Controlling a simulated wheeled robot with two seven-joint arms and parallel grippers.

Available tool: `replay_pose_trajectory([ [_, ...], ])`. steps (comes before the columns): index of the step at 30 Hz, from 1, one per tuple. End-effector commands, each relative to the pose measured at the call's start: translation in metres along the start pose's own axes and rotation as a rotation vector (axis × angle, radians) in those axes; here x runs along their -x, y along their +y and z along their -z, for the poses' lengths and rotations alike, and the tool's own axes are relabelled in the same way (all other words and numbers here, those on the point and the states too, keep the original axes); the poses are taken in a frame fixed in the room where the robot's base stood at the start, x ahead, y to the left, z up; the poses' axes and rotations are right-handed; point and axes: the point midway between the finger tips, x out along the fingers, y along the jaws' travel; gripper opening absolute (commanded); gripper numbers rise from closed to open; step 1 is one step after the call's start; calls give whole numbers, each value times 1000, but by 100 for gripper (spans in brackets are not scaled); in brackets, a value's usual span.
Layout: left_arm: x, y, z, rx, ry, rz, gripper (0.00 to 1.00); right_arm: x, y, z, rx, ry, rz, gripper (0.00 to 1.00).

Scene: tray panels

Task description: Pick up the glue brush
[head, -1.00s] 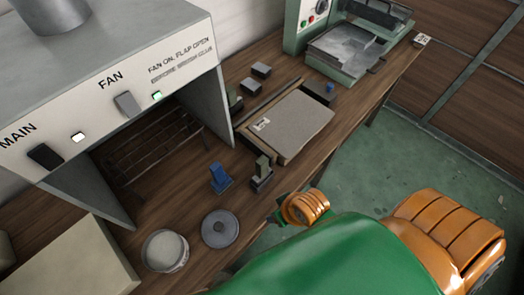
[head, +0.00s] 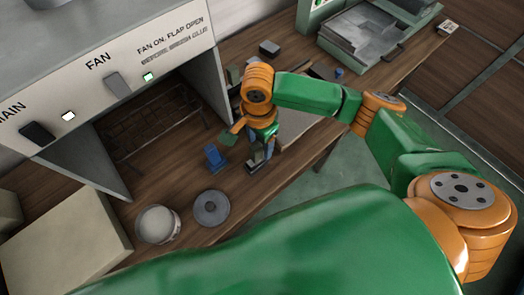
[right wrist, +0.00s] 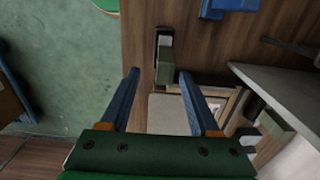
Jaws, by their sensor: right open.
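No thing in view can be told for sure as the glue brush. Two small upright pieces stand on the bench: a blue one (head: 214,158) and a grey-green one on a dark base (head: 254,163). My right gripper (head: 261,147) is low over the grey-green piece and partly hides it. In the right wrist view, my right gripper (right wrist: 159,76) is open, and the grey-green piece (right wrist: 167,62) shows beyond and between its blue fingertips, apart from them. The blue piece (right wrist: 235,5) is at the top edge there. My left gripper is not in view.
An open round pot (head: 158,224) and a grey disc (head: 212,208) stand near the bench's front. A hood (head: 80,175) with switches is at the left. A grey board (head: 305,122) lies behind my right arm. A metal tray machine (head: 365,45) is farther back.

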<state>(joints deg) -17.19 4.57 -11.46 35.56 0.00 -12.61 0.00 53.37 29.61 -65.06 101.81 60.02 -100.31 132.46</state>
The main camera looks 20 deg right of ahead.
Motion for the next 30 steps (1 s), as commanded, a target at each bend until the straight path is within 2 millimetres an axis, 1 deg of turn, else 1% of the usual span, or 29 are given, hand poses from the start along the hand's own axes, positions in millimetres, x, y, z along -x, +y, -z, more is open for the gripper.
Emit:
replay_pose_trajectory([
  [5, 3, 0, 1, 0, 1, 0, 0, -26, -2, 0, -6, 1, -3, 62],
  [9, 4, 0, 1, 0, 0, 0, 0, -55, -4, -2, -4, 1, -2, 62],
  [10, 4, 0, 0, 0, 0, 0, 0, -60, -4, -2, -4, 1, -1, 62],
  [13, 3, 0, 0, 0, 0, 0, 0, -67, -5, -2, -1, 1, 2, 62],
  [18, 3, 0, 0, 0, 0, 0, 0, -67, -5, -2, 0, 0, 3, 62],
  [19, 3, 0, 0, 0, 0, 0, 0, -67, -5, -2, 0, 0, 3, 57],
  [20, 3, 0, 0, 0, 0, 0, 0, -67, -5, -2, 0, 0, 3, 49],
  [21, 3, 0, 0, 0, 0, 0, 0, -67, -5, -2, 0, 0, 3, 38],
  [23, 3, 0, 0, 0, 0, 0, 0, -67, -5, -2, 0, 0, 3, 22],
  [24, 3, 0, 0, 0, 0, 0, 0, -67, -5, -2, 0, 0, 3, 11],
  [25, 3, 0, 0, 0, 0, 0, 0, -67, -5, -2, 0, 0, 3, 3],
  [26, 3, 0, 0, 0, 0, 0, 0, -67, -5, -2, 0, 0, 3, 0],
  [30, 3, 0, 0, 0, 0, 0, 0, -67, -5, -2, 0, 0, 4, 0],
])
